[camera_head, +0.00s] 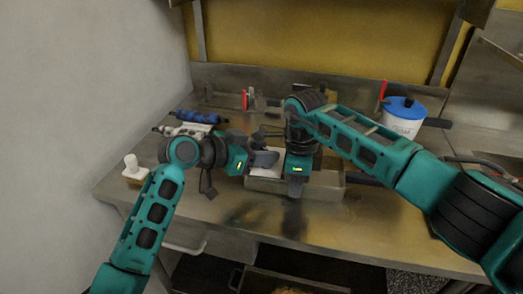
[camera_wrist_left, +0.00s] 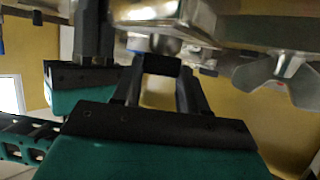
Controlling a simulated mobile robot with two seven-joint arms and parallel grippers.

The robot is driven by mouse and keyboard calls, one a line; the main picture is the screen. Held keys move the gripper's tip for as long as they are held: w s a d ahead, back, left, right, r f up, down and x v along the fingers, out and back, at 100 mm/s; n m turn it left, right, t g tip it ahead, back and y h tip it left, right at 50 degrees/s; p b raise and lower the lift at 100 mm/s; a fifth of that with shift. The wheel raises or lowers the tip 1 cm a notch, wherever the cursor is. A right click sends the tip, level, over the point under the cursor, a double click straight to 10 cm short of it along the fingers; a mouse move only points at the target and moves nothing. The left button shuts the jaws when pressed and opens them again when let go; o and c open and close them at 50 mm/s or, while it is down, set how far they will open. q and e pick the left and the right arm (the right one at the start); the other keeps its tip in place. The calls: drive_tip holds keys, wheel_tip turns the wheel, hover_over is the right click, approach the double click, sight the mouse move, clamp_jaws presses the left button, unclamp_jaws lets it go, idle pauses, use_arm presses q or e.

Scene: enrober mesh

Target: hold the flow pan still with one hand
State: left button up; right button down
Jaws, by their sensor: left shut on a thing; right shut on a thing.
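The flow pan (camera_head: 326,191) is a shallow metal box on the steel worktop, near its front middle. My right gripper (camera_head: 296,190) points down at the pan's front wall and is shut on it; its fingertips hide the grip point. My left gripper (camera_head: 270,158) is higher, over the pan's left back part, and shut. In the left wrist view the left gripper (camera_wrist_left: 160,72) has a small dark part between its fingers; what it belongs to is unclear. Metal parts, one with wings (camera_wrist_left: 285,78), show beyond. My right arm hides the back of the pan.
A white tub with a blue lid (camera_head: 403,112) stands at the back right. A blue roller (camera_head: 196,117) and a white roller (camera_head: 184,131) lie at the left. A white-handled block (camera_head: 134,170) is at the left edge. The front left worktop is clear.

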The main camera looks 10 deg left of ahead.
use_arm(q)
drive_tip(key=shift+c, duration=1.3)
drive_tip(key=shift+s+d+f+n+t+y, duration=0.15)
drive_tip(key=shift+n+t+y, duration=0.35)
drive_tip(key=shift+n+y, duration=0.45)
drive_tip(key=shift+s+d+r+n+t+y, duration=0.1)
drive_tip(key=shift+n+t+y, duration=0.4)
drive_tip(key=shift+n+y, duration=0.85)
drive_tip(key=shift+y, duration=0.1)
drive_tip(key=o, duration=1.1)
drive_tip(key=shift+c, duration=0.2)
drive_tip(key=v, duration=1.2)
drive_tip(key=shift+f, duration=0.2)
